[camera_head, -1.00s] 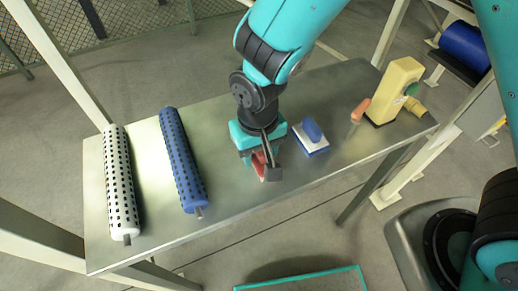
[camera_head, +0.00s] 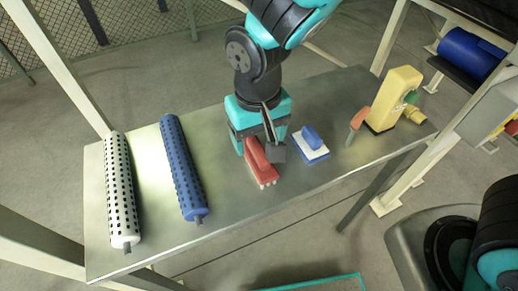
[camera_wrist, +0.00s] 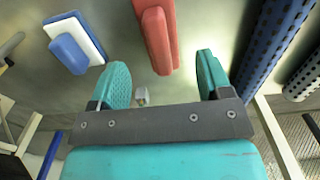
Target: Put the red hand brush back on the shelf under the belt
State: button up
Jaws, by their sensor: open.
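The red hand brush (camera_head: 259,163) lies on the metal shelf (camera_head: 236,208), partly hidden by my gripper in the head view. In the wrist view the brush (camera_wrist: 158,34) is just beyond the fingertips, between their lines. My gripper (camera_wrist: 160,72) is open, with a teal finger on each side and nothing between them. No belt can be made out for certain.
A blue-and-white scrubber (camera_head: 311,145) lies close to the right of the brush. Farther right are an orange-handled tool (camera_head: 358,122) and a yellow device (camera_head: 394,98). A blue perforated roller (camera_head: 182,165) and a white one (camera_head: 121,190) lie to the left. The shelf between roller and brush is clear.

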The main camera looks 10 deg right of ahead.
aim_at(261, 149)
notch_tip(261, 149, up, 5)
jog(key=shift+f, duration=0.2)
jog(key=shift+d+r, duration=0.25)
jog(key=s+d+r+n+y, duration=0.4)
jog(key=s+d+r, duration=0.4)
jog(key=s+d, duration=0.1)
jog(key=shift+s+d+r, duration=0.25)
jog(key=shift+s+r, duration=0.05)
jog(key=shift+s, duration=0.25)
